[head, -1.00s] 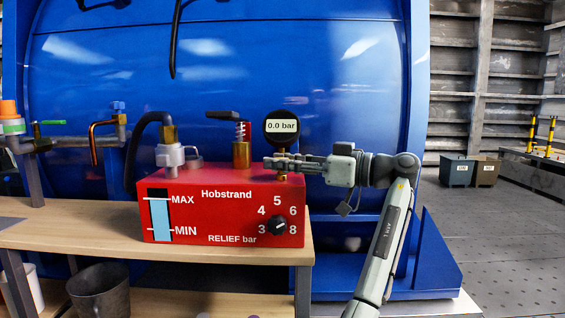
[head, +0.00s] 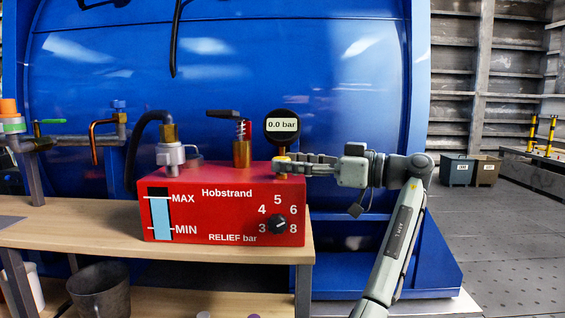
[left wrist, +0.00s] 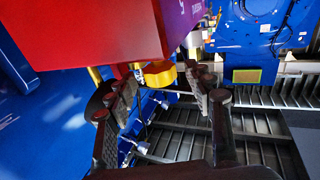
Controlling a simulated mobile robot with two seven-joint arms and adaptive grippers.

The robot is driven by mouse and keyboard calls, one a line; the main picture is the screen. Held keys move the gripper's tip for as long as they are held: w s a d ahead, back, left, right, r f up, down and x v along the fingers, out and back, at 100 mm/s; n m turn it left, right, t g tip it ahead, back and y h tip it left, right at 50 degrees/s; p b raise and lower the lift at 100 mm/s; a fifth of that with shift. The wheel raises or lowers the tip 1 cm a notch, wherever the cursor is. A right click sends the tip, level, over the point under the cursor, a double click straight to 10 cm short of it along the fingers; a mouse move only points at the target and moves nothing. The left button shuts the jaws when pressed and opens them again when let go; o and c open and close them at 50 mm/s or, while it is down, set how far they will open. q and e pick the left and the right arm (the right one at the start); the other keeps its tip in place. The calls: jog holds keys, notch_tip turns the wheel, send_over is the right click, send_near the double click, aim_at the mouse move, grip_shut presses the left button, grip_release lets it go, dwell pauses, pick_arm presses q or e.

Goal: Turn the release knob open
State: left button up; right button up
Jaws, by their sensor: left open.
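Contact cannot be told. In the head view my left gripper (head: 280,165) is at the box's upper right, below the round gauge (head: 282,126) reading 0.0 bar. Its fingers hide most of the knob. The red pump box (head: 185,187) carries a black relief dial (head: 278,224) on its front. My right gripper is not in view.
The box stands on a wooden bench (head: 80,225). A brass valve with a black lever (head: 240,152) and a hose coupling (head: 170,155) rise from its top. A large blue tank (head: 300,60) is close behind. Open floor (head: 500,225) lies to the right.

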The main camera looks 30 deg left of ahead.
pick_arm(q)
jog(key=w+d, duration=0.1)
jog(key=d, duration=0.8)
jog(key=shift+w+d, duration=0.3)
jog(key=shift+w, duration=0.05)
